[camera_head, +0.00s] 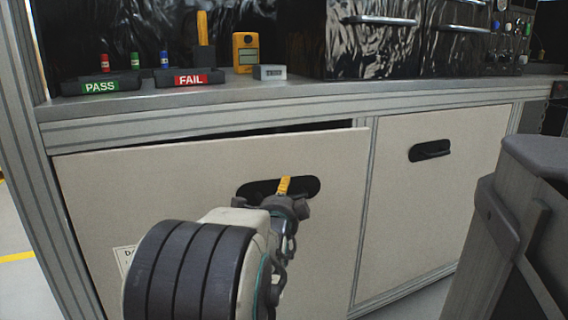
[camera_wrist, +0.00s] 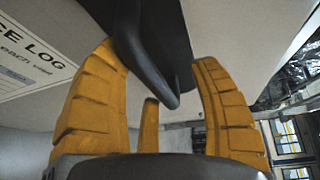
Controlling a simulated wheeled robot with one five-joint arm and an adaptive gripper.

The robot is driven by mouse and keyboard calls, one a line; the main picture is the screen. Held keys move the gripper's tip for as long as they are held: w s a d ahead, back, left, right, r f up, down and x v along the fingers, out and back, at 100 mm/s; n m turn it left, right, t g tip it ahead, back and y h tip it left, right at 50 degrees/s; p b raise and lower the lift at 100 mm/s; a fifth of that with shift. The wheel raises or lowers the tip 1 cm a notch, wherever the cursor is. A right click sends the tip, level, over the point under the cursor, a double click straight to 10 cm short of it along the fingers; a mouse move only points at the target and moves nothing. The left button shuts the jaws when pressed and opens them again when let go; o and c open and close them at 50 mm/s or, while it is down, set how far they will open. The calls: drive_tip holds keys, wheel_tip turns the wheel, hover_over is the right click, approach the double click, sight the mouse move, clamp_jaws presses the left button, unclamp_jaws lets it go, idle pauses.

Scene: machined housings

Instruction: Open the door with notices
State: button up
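The door with notices (camera_head: 180,190) is the left beige cabinet panel. A dark gap shows along its top edge toward the right, so it stands slightly ajar. A white notice (camera_head: 125,258) at its lower left is mostly hidden by my arm. A notice with "CE LOG" (camera_wrist: 35,55) shows in the wrist view. The door has a dark oval handle recess (camera_head: 308,187). My gripper (camera_head: 284,186) is at this recess. In the wrist view, the yellow fingers of my gripper (camera_wrist: 158,62) are spread apart, with the dark handle bar (camera_wrist: 148,60) between them; contact is unclear.
A second beige door (camera_head: 435,200) with its own dark handle (camera_head: 430,151) is closed on the right. A grey bin-like object (camera_head: 520,220) stands at the right front. The worktop (camera_head: 320,92) above holds PASS (camera_head: 100,87) and FAIL (camera_head: 190,79) trays and a yellow meter (camera_head: 245,52).

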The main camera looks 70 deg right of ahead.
sight(285, 148)
drive_tip(key=r+h, duration=0.1)
drive_tip(key=r, duration=0.4)
drive_tip(key=r+h, duration=0.2)
drive_tip(key=r, duration=0.3)
drive_tip(key=shift+w+a+t, duration=0.2)
drive_tip(key=shift+t, duration=0.2)
wheel_tip(285, 148, down, 9)
drive_tip(key=y, duration=0.3)
drive_tip(key=shift+f+g, duration=0.1)
drive_tip(key=shift+g, duration=0.2)
drive_tip(key=shift+a, duration=0.1)
drive_tip(key=s+a+f, duration=0.1)
drive_tip(key=a+f, duration=0.1)
drive_tip(key=a, duration=0.6)
drive_tip(key=shift+s+a+y, duration=0.15)
drive_tip(key=shift+s+y, duration=0.15)
drive_tip(key=shift+s, duration=0.05)
